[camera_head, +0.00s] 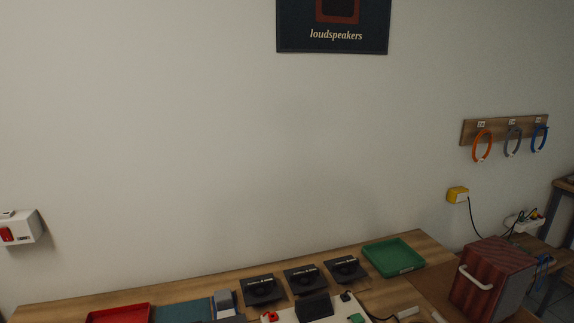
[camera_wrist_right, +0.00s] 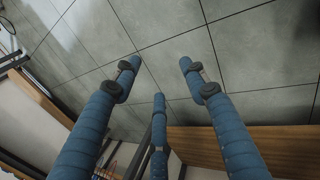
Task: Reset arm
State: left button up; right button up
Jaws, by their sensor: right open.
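My right gripper (camera_wrist_right: 160,85) shows in the right wrist view. Its blue fingers are spread apart and nothing is between them. Grey floor tiles lie beyond the fingertips, and a wooden edge is at the lower right. Neither gripper shows in the head view, and my left gripper is in no frame.
A wooden workbench (camera_head: 205,285) in the head view holds a green tray (camera_head: 394,257), a red tray (camera_head: 118,313) and three black units (camera_head: 304,278). A red striped box (camera_head: 490,275) with a white handle stands at the right. Coloured cable loops (camera_head: 482,146) hang on the wall.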

jog(key=a+f+y+b, duration=0.1)
jog(key=a+f, duration=0.2)
jog(key=a, duration=0.8)
jog(key=s+a+f+m+y+b, duration=0.1)
jog(key=a+f, duration=0.3)
jog(key=a, duration=0.7)
jog(key=s+a+f+y+b, duration=0.1)
jog(key=a+f+y, duration=0.1)
jog(key=a, duration=1)
jog(key=shift+f+m, duration=0.3)
jog(key=shift+f, duration=0.4)
